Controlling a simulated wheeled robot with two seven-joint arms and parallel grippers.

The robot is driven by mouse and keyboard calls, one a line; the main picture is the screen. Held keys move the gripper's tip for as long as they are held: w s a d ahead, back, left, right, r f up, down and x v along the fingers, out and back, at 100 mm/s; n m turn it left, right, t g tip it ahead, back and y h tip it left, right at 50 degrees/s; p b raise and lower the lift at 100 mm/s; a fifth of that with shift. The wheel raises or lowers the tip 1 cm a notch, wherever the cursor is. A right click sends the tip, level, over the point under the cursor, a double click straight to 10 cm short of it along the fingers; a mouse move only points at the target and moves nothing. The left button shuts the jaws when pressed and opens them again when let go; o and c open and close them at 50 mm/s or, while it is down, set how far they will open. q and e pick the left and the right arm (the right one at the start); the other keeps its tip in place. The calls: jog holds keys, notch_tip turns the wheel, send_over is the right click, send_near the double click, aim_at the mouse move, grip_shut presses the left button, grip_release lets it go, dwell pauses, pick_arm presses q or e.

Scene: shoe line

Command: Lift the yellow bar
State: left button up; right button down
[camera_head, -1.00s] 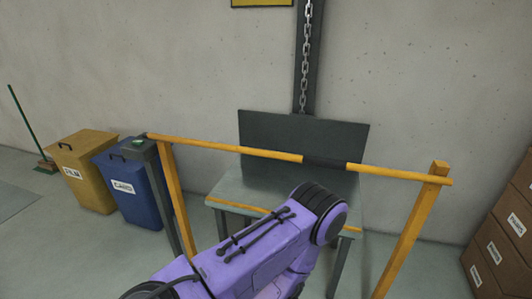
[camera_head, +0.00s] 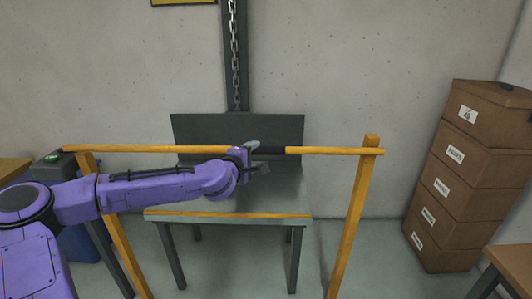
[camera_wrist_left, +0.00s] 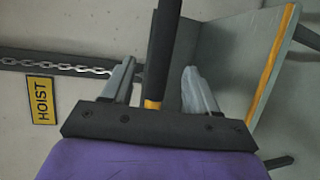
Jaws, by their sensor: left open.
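The yellow bar (camera_head: 335,151) lies level across the front of the bench, with a black grip section (camera_head: 271,150) in its middle. My left gripper (camera_head: 258,157) is open at the left end of the black section. In the left wrist view the black section (camera_wrist_left: 163,45) runs between the two open fingers of the gripper (camera_wrist_left: 158,85), with a bit of yellow near the palm. I cannot tell whether the fingers touch it. My right gripper is not in view.
A grey bench (camera_head: 285,190) with a yellow front edge and dark back panel stands behind the bar. A chain (camera_head: 235,50) hangs above it. Stacked cardboard boxes (camera_head: 450,190) stand at the right. A yellow HOIST sign (camera_wrist_left: 41,100) is on the wall.

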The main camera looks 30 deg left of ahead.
aim_at(266, 149)
pick_arm(q)
jog(key=x, duration=0.9)
jog(key=shift+w+d+f, duration=0.1)
jog(key=shift+d, duration=0.1)
